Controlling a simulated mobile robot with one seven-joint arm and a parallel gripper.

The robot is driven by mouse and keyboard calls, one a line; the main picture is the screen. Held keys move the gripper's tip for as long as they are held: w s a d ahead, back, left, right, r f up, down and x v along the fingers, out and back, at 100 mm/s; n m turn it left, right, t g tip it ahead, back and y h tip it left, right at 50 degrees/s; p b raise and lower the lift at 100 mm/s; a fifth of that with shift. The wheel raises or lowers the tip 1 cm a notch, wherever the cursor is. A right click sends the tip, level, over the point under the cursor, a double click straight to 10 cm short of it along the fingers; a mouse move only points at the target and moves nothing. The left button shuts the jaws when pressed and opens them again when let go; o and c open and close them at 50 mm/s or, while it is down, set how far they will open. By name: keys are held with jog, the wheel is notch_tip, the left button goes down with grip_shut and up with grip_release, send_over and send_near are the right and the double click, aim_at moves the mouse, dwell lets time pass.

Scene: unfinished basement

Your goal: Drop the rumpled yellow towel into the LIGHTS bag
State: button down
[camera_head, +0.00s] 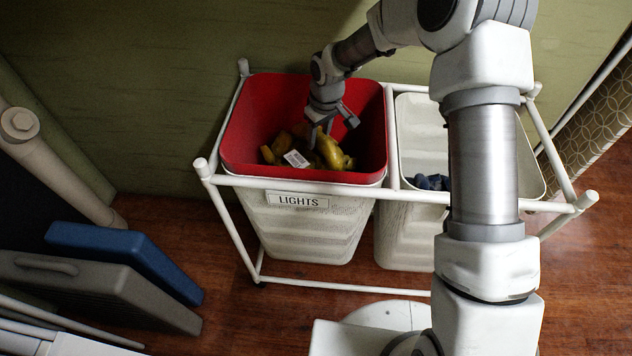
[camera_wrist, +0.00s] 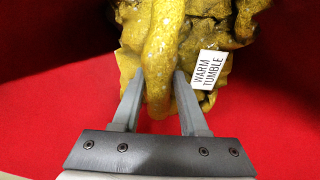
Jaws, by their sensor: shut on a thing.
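The rumpled yellow towel (camera_head: 328,152) hangs from my gripper (camera_head: 322,126) inside the mouth of the LIGHTS bag (camera_head: 305,226). The bag has a red lining, a pale body and a "LIGHTS" label on its front. In the wrist view the towel (camera_wrist: 175,50) is pinched between the two fingers of my gripper (camera_wrist: 160,88), with red lining around it. A white tag reading "WARM TUMBLE" (camera_wrist: 206,70) is on the towel. I cannot tell whether the towel touches the bag's lining or bottom.
A second pale bag (camera_head: 408,235) with dark blue cloth (camera_head: 430,182) in it hangs to the right in the same white frame (camera_head: 392,130), partly behind my arm. A blue panel (camera_head: 125,255) and a grey case (camera_head: 95,290) lean at the lower left. A green wall (camera_head: 160,100) stands behind.

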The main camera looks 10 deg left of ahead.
aim_at(323, 149)
notch_tip(323, 149, down, 15)
jog(key=b, duration=0.3)
jog(key=shift+b, duration=0.35)
jog(key=shift+f+b, duration=0.55)
jog(key=shift+f, duration=0.05)
jog(key=shift+c, duration=2.2)
grip_release()
jog(key=shift+r, duration=0.15)
jog(key=r+p, duration=0.1)
jog(key=r, duration=0.3)
jog(key=d+r+p, duration=0.1)
jog(key=r+p, duration=0.1)
jog(key=r, duration=0.2)
jog(key=s+r+p, duration=0.1)
jog(key=r, duration=0.4)
jog(key=shift+s+d+p, duration=0.1)
jog(key=shift+d+p, duration=0.1)
jog(key=shift+p, duration=0.1)
